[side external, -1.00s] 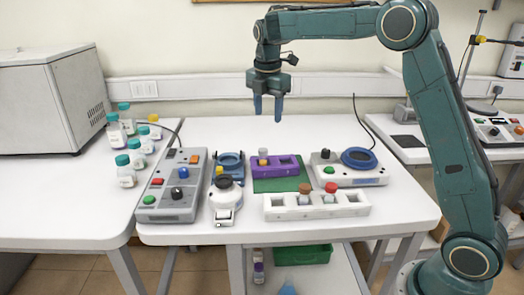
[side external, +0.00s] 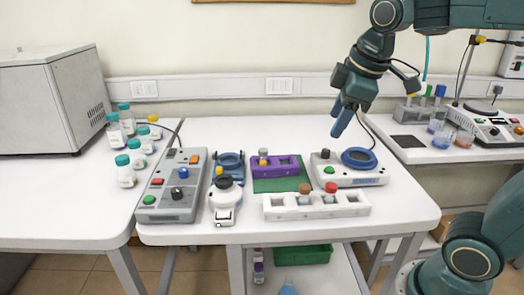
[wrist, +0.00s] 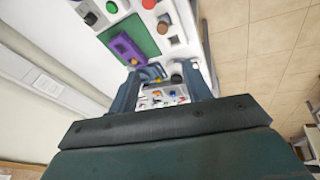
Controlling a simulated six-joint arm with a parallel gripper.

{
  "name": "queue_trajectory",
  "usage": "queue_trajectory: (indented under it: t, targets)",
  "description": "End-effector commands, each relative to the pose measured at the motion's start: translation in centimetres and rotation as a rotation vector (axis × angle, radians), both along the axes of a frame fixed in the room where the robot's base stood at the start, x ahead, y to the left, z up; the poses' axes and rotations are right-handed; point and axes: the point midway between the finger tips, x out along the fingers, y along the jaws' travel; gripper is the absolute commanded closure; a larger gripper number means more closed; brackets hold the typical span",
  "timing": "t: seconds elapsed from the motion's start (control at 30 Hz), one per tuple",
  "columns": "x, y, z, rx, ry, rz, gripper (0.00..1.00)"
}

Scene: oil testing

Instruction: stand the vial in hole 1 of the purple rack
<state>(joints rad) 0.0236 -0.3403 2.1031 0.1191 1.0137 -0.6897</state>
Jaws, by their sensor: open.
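The purple rack (side external: 286,167) stands on a green mat near the middle of the table. A small vial with a grey top (side external: 263,157) stands upright at its left end. A white rack (side external: 283,209) in front holds a brown-capped vial (side external: 305,189) and a red-capped vial (side external: 330,188). My gripper (side external: 341,124) is tilted, open and empty, in the air above the right rear of the table, apart from all the vials. The wrist view shows the purple rack (wrist: 128,48) beyond my open fingers (wrist: 160,92). Hole numbers are not readable.
A device with a round blue plate (side external: 359,158) sits right of the purple rack. A grey control box (side external: 170,190), a blue holder (side external: 230,165) and a white round device (side external: 225,200) stand left. Several capped bottles (side external: 125,170) stand on the left table.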

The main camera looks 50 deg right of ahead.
Motion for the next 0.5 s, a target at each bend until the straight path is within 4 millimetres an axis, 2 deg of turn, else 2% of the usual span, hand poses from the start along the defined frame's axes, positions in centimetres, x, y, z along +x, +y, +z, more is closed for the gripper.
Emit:
queue_trajectory:
  t: [0.1,0.3,0.5]
  targets:
    - [-3.0,0.7,-0.7,0.060,-0.043,-0.112,0.51]
    - [-7.2,1.7,-2.7,0.173,-0.103,-0.302,0.51]
    - [-10.0,2.4,-4.6,0.263,-0.138,-0.437,0.51]
